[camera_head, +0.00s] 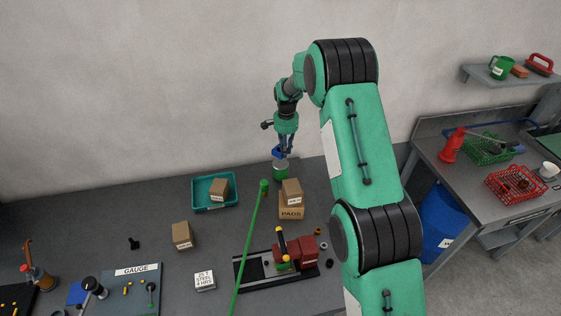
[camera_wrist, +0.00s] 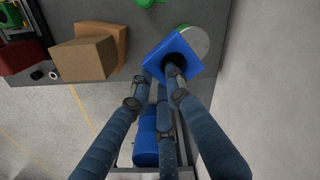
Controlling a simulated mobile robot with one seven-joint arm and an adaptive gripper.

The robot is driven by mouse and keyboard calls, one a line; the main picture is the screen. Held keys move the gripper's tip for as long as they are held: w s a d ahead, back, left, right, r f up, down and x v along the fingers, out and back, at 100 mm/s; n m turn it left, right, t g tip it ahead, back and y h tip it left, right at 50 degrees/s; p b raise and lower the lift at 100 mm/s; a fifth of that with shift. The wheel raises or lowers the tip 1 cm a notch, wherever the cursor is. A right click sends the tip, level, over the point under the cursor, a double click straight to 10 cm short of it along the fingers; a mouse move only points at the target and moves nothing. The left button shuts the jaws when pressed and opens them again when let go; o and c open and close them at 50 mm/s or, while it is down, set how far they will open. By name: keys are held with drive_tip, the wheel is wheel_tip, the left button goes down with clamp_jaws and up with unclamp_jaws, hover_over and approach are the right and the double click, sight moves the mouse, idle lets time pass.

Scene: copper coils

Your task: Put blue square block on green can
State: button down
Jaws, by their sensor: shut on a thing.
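The blue square block (camera_head: 276,152) is in my gripper (camera_head: 284,150), at the back of the bench. In the wrist view, the block (camera_wrist: 160,51) is a blue square with a dark opening, and the fingers of my gripper (camera_wrist: 163,73) are shut on it. The green can (camera_head: 280,174) stands upright with a grey top, directly below the block in the head view. In the wrist view the can's grey top (camera_wrist: 197,40) shows partly past the block, which covers the rest. I cannot tell whether block and can touch.
Stacked cardboard boxes (camera_head: 291,212) stand just in front of the can. A teal tray (camera_head: 201,207) with a small box lies to the left. A green rod (camera_head: 247,240) slants across the bench near a red vise (camera_head: 308,246). The wall is close behind.

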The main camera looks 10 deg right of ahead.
drive_tip(key=shift+w+d+f+m+p, duration=0.2)
drive_tip(key=shift+w+m+p, duration=0.3)
drive_tip(key=shift+w, duration=0.35)
drive_tip(key=shift+w+d+f+m+p, duration=0.1)
drive_tip(key=shift+w+f+m+p, duration=0.25)
drive_tip(key=shift+w+m, duration=0.4)
drive_tip(key=shift+w+d+f+m+p, duration=0.15)
drive_tip(key=shift+w+m+p, duration=0.35)
drive_tip(key=shift+w, duration=0.45)
drive_tip(key=shift+f, duration=0.1)
hover_over(284, 166)
drive_tip(key=shift+w+d+f+p, duration=0.15)
drive_tip(key=shift+f+p, duration=0.3)
drive_tip(key=shift+f, duration=2.3)
drive_tip(key=shift+f+p, duration=0.35)
drive_tip(key=shift+f, duration=1.8)
drive_tip(key=shift+f, duration=0.15)
drive_tip(key=c, duration=1.7)
unclamp_jaws()
drive_tip(key=shift+o, duration=0.2)
wheel_tip(284, 166, up, 12)
drive_tip(key=b, duration=0.1)
drive_tip(key=shift+r+b, duration=0.2)
drive_tip(key=shift+b, duration=0.1)
